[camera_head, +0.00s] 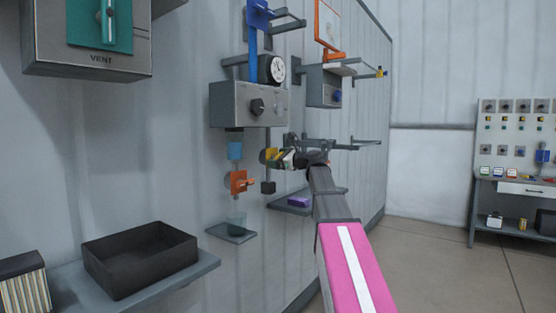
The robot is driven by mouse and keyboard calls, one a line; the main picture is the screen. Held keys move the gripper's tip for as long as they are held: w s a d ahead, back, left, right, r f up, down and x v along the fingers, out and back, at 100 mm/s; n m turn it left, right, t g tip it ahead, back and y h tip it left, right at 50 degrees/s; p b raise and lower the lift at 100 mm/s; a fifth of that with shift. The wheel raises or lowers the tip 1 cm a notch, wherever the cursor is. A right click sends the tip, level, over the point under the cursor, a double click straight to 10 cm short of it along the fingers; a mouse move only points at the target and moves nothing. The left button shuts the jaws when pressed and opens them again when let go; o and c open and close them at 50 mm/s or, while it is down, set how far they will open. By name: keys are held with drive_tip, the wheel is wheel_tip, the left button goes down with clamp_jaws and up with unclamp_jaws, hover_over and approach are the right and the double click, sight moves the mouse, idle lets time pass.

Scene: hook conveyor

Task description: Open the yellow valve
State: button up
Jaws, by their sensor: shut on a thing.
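The yellow valve (269,157) is on the wall side below a grey box with a black knob. It shows as a small yellow shape with a grey round part behind it. My gripper (279,158) reaches in from the right and is shut on the valve; its fingertips are small and partly hidden here. My arm, with a pink and white link, runs from the bottom right up to it. How far the valve is turned is too small to tell.
An orange valve (238,182) and a blue block (235,150) sit left of my gripper, above a small shelf (232,233). A grey box (247,104) is just above. A black bin (140,258) stands lower left. Open floor lies right, before a workbench (512,190).

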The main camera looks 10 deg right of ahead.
drive_tip(key=n, duration=0.6)
drive_tip(key=shift+s, duration=0.1)
drive_tip(key=n, duration=0.7)
drive_tip(key=shift+f, duration=0.15)
idle(0.5)
drive_tip(key=o, duration=0.6)
drive_tip(key=shift+s, duration=0.1)
drive_tip(key=v, duration=1)
drive_tip(key=shift+s+d, duration=0.2)
drive_tip(key=shift+d, duration=0.05)
